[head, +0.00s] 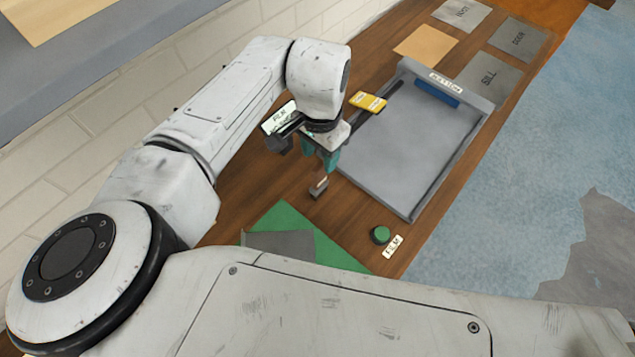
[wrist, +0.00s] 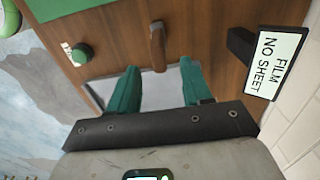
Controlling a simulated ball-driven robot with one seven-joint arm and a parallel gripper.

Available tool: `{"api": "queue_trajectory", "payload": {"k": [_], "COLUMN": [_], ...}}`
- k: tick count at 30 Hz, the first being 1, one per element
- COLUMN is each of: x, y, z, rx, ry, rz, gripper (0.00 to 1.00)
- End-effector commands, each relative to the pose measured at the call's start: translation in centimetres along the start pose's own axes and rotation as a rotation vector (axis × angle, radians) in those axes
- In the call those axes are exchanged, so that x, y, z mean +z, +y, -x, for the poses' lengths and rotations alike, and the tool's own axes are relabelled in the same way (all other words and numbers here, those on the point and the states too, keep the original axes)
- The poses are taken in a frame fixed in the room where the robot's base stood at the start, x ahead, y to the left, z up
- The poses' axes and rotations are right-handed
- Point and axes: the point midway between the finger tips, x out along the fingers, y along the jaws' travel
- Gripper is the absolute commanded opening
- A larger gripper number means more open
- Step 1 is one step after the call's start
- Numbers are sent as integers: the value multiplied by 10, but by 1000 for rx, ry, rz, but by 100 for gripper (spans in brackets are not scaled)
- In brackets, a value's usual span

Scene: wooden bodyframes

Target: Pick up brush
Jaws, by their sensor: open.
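The brush (head: 318,190) is a small wooden-handled piece with a dark end, on the brown wooden bench below my gripper (head: 325,166) in the head view. In the wrist view its brown handle (wrist: 157,44) lies ahead of my gripper (wrist: 159,68), roughly in line with the gap between the two teal fingers. The fingers are apart with nothing held between them. I cannot tell the exact height of the fingertips above the brush. Its bristles are not clear in the wrist view.
A grey tray (head: 416,207) lies to the right, with a yellow box (head: 368,102) at its far left edge. A green mat (head: 297,222) and a green round object (head: 381,235) are nearer. A "FILM NO SHEET" sign (wrist: 275,62) stands beside the brush.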

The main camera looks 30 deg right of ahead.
Motion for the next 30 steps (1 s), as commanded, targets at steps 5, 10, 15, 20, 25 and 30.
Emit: {"api": "queue_trajectory", "payload": {"k": [5, 10, 15, 20, 25, 30], "x": [0, 0, 0, 2, 4, 3], "y": [0, 0, 0, 0, 0, 1], "z": [-30, -40, -44, -60, -79, -91], "rx": [0, -1, -1, -1, -1, -1], "ry": [0, 1, 1, -1, -1, 0], "rz": [-1, 0, 0, 0, -1, 0], "gripper": [49, 49, 49, 49, 49, 49]}}
